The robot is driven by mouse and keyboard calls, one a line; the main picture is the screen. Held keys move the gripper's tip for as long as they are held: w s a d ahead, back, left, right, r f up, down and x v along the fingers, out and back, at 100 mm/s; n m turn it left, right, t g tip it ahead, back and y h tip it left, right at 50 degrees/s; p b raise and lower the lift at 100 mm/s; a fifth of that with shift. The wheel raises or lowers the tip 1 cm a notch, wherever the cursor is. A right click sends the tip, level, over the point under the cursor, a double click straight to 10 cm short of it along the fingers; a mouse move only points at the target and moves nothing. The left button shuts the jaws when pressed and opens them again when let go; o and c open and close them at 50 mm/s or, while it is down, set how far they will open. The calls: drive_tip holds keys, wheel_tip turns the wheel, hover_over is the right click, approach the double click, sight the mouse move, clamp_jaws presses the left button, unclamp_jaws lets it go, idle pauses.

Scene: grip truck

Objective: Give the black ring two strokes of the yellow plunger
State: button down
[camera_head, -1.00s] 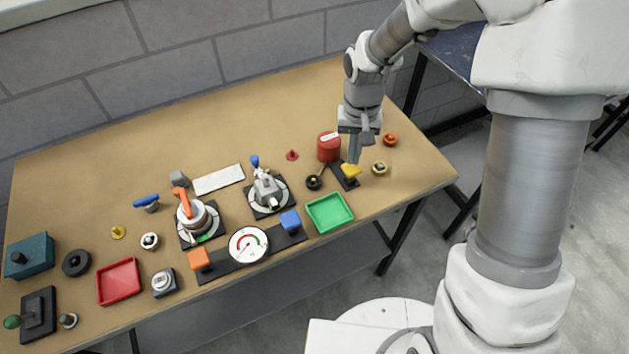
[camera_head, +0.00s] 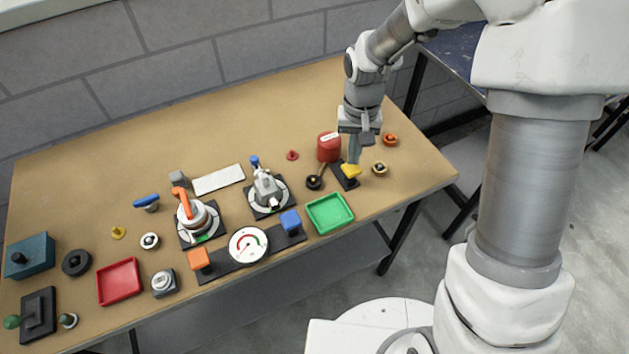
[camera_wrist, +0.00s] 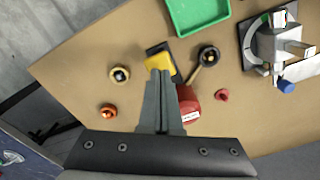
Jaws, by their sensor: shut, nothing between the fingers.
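The yellow plunger (camera_head: 351,172) sits on a black base (camera_head: 344,183) in front of the red can (camera_head: 329,148). The black ring (camera_head: 314,182) lies left of the plunger, at the end of a thin brown spout. In the wrist view the ring (camera_wrist: 208,55) shows a light centre beside the yellow plunger (camera_wrist: 159,66). My gripper (camera_head: 354,161) is shut and empty, pointing down, with its fingertips right at the plunger's top. In the wrist view my fingertips (camera_wrist: 160,72) overlap the plunger and hide part of it; contact looks likely but is not clearly visible.
A tan ring (camera_head: 379,168) and an orange ring (camera_head: 390,140) lie right of the plunger. A green tray (camera_head: 330,213) stands in front. A grey clamp device (camera_head: 267,190) and a dial gauge (camera_head: 248,245) stand farther left. The table's back is clear.

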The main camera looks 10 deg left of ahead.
sight(352, 167)
drive_tip(key=shift+f, duration=0.15)
drive_tip(key=shift+f+b, duration=1.5)
drive_tip(key=shift+f, duration=0.35)
drive_tip(key=shift+r, duration=0.15)
drive_tip(key=shift+r+p, duration=1.45)
drive_tip(key=shift+r, duration=0.4)
drive_tip(key=shift+f, duration=0.2)
drive_tip(key=shift+f+b, duration=1.55)
drive_tip(key=shift+f, duration=0.3)
drive_tip(key=shift+r, duration=0.1)
drive_tip(key=shift+r+p, duration=1.6)
drive_tip(key=shift+r, duration=0.4)
